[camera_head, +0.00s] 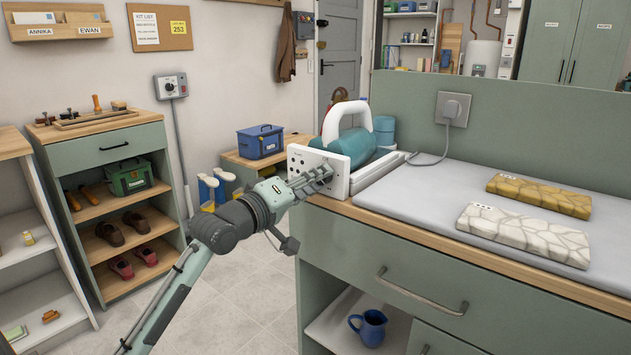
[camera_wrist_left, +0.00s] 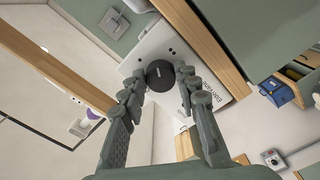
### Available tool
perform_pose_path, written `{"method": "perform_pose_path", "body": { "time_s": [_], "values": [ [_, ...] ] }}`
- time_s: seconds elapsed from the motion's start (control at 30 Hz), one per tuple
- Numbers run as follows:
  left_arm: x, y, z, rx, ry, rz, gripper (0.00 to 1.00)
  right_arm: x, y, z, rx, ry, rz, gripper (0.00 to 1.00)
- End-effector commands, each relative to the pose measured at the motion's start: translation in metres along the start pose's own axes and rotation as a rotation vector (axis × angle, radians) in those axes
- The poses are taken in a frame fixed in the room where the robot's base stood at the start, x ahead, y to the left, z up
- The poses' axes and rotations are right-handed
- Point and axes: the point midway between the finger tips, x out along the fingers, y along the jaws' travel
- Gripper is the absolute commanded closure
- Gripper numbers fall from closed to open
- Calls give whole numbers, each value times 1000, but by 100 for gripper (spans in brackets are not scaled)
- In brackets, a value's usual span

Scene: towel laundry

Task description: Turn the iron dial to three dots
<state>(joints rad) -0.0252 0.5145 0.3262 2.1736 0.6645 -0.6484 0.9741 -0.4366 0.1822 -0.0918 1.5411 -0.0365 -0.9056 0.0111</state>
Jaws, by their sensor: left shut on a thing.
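The iron (camera_head: 352,145), teal with a white handle, rests on its stand at the left end of the counter. Its white front plate (camera_head: 302,161) carries small dark dots and faces my left arm. The round black dial (camera_wrist_left: 159,72) shows on this plate in the left wrist view. My left gripper (camera_head: 318,180) is at the plate, its fingers on both sides of the dial and shut on it. In the head view the gripper hides the dial. I cannot read which dots the dial points to. My right gripper is not in view.
A grey pad (camera_head: 430,185) covers the counter, with a folded yellow patterned towel (camera_head: 540,195) and a folded white one (camera_head: 523,236) on it. The iron's cord runs to a wall socket (camera_head: 453,108).

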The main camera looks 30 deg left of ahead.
Motion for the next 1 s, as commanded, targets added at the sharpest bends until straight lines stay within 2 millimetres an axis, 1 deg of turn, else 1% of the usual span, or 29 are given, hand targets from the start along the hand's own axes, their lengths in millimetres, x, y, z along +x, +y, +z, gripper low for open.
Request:
{"method": "perform_pose_path", "body": {
  "time_s": [0.47, 0.8, 1.0],
  "values": [
    [0, -3, 0, 456, -3, -2, 98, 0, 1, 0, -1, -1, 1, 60],
    [0, -3, -1, 779, -2, -1, 98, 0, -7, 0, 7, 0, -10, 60],
    [0, -4, -1, 969, -3, 0, 98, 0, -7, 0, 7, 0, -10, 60]
  ]
}}
